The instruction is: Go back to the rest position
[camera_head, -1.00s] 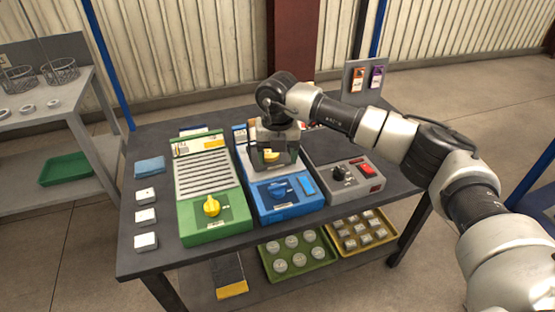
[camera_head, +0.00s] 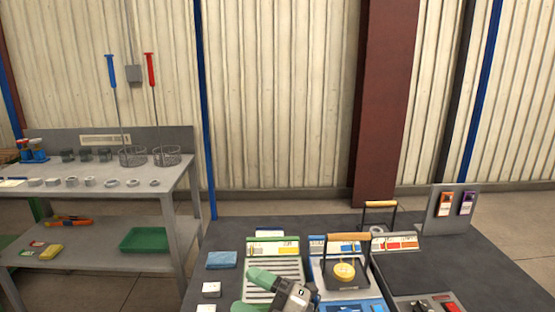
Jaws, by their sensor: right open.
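My right gripper (camera_head: 246,290) shows at the bottom edge of the head view, with green fingers spread apart and pointing left. It is open and nothing shows between its fingers. It appears in front of the green unit (camera_head: 274,268), covering part of its slotted panel. I cannot tell its height above the table. The rest of my right arm is out of view. My left gripper is not in view. To the right, the blue unit (camera_head: 318,266) carries a frame with a wooden handle (camera_head: 349,237) and a round gold piece (camera_head: 344,272), clear of my gripper.
The dark table (camera_head: 500,270) has free room at right. A grey control box (camera_head: 420,302), a card stand (camera_head: 450,208) and another handled frame (camera_head: 380,204) stand there. White blocks (camera_head: 211,289) and a blue cloth (camera_head: 221,260) lie left. A grey shelf table (camera_head: 183,183) stands at left.

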